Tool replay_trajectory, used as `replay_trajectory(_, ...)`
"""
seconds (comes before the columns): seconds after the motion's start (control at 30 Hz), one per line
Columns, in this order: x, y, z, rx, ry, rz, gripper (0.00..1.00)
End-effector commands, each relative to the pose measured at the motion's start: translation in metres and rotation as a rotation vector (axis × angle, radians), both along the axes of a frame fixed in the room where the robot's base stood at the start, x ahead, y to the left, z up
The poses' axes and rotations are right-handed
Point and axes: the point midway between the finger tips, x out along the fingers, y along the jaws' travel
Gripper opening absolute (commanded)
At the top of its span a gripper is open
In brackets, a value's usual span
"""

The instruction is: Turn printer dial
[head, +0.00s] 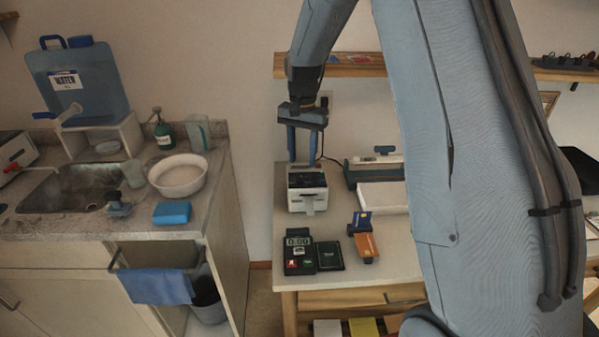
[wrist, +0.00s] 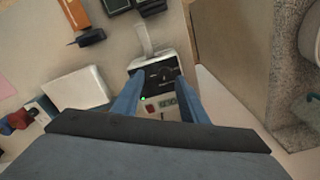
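The printer (head: 307,199) is a small white box with a dark top panel, standing at the left back of the table. In the wrist view the printer (wrist: 148,67) shows a black panel with a round dark dial (wrist: 165,74), partly hard to make out. A small green display and a red button show beside the panel, between my fingers. My gripper (head: 303,157) is above the printer, pointing down. Its two blue fingers are apart with nothing held between them, and the gripper (wrist: 159,84) straddles the panel area in the wrist view. I cannot tell whether the fingertips touch the printer.
A card terminal (head: 299,252) and a dark pad (head: 330,256) lie at the table's front left. The sink counter (head: 215,190) stands left, across a gap.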

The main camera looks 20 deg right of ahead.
Motion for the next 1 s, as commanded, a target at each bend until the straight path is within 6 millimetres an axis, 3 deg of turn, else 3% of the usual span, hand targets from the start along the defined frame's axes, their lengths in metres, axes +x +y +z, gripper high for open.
replay_trajectory(0.2, 0.022, 0.001, -0.006, 0.001, 0.011, -0.063, 0.4)
replay_trajectory(0.7, 0.022, 0.002, -0.069, 0.0, 0.013, -0.065, 0.4)
replay_trajectory(1.0, 0.023, 0.001, -0.082, 0.0, 0.011, -0.065, 0.4)
